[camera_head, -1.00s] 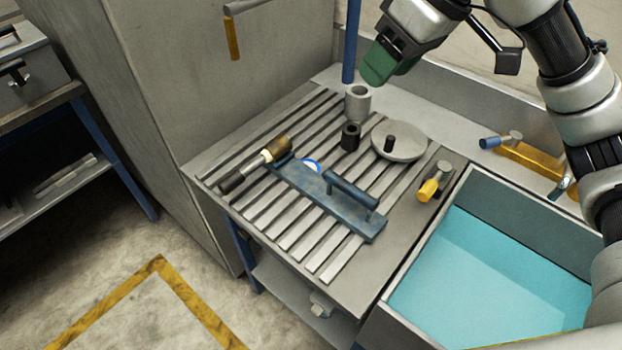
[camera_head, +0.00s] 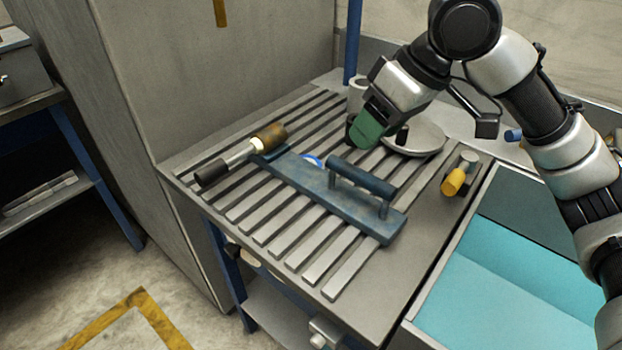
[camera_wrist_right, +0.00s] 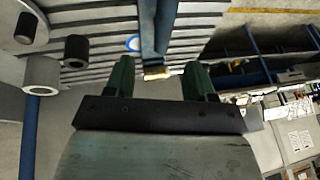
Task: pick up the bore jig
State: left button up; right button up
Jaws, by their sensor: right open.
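The bore jig, which I take to be the long blue plate (camera_head: 310,180) with a raised bar handle (camera_head: 360,176), lies flat on the slatted table top. In the right wrist view the blue jig (camera_wrist_right: 158,28) runs upward from between the fingers. My right gripper (camera_head: 368,130) has green fingers and is above the table, behind the jig's handle and apart from it. In the right wrist view the gripper (camera_wrist_right: 158,78) is open with nothing between its fingers. My left gripper is not in view.
A brass-and-black tool (camera_head: 240,155) touches or lies close to the jig's left end. A grey disc (camera_head: 425,140) and grey cylinder (camera_head: 357,92) stand behind. A yellow-ended part (camera_head: 454,182) lies right, beside a blue-lined bin (camera_head: 500,270). The front-left slats are clear.

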aim_at(344, 162)
jog(key=b+x, duration=0.1)
jog(key=x, duration=0.8)
jog(key=shift+s+a, duration=0.1)
jog(key=shift+a, duration=0.1)
grip_shut()
jog(key=shift+r, duration=0.2)
dwell(0.9)
